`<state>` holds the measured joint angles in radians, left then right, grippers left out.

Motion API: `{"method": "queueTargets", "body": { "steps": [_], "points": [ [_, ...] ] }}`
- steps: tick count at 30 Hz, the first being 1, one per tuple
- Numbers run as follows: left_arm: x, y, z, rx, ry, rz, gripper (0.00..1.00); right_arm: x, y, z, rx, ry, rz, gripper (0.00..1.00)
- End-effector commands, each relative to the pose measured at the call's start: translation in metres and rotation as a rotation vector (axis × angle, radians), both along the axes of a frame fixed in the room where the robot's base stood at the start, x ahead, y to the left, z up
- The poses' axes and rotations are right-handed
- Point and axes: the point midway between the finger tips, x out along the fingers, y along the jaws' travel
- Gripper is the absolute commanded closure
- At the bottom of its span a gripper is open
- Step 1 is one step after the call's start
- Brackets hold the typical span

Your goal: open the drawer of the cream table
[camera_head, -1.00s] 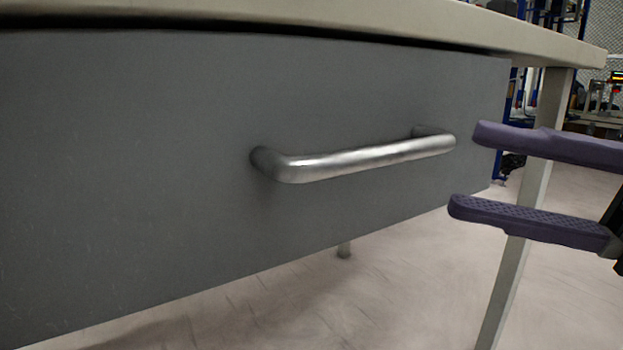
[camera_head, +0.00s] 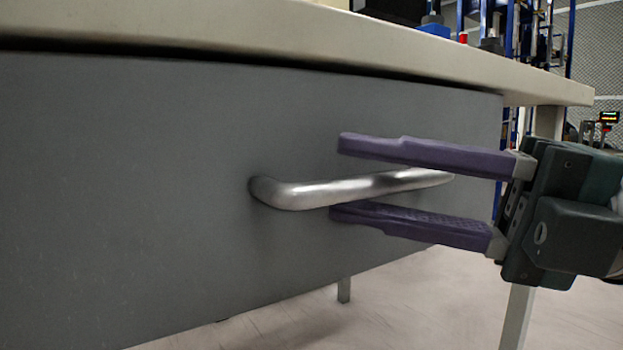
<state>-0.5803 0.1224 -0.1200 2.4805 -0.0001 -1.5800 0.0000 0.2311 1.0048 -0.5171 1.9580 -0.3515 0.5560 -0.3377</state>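The cream table's grey drawer front (camera_head: 130,190) fills the left and middle of the head view, under the cream tabletop (camera_head: 300,40). A thin dark gap runs between them. A silver bar handle (camera_head: 305,194) stands out from the drawer front. My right gripper (camera_head: 337,178) comes in from the right with its purple fingers apart, one above and one below the handle bar. The bar shows in the space between the fingers; I cannot tell whether either finger touches it. My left gripper is not in view.
A table leg (camera_head: 518,310) stands at the right, below my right gripper, and another leg (camera_head: 343,290) shows under the drawer. Pale floor lies below. Blue shelving (camera_head: 568,40) and a mesh wall are in the background.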

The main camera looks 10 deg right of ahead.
Motion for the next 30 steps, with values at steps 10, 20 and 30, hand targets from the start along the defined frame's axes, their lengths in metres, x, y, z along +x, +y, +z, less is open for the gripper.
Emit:
{"method": "queueTargets", "body": {
  "steps": [10, 20, 30],
  "points": [
    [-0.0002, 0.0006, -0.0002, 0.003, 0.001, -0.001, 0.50, 0.0000, -0.0002, -0.0001, 0.000, 0.000, 0.000, 1.00],
    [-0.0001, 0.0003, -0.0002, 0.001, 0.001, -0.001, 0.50, 0.0000, -0.0003, -0.0002, 0.000, 0.000, 0.000, 1.00],
    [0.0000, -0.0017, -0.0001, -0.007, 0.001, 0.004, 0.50, 0.0000, -0.0003, -0.0003, 0.000, 0.000, 0.000, 1.00]
  ]
}}
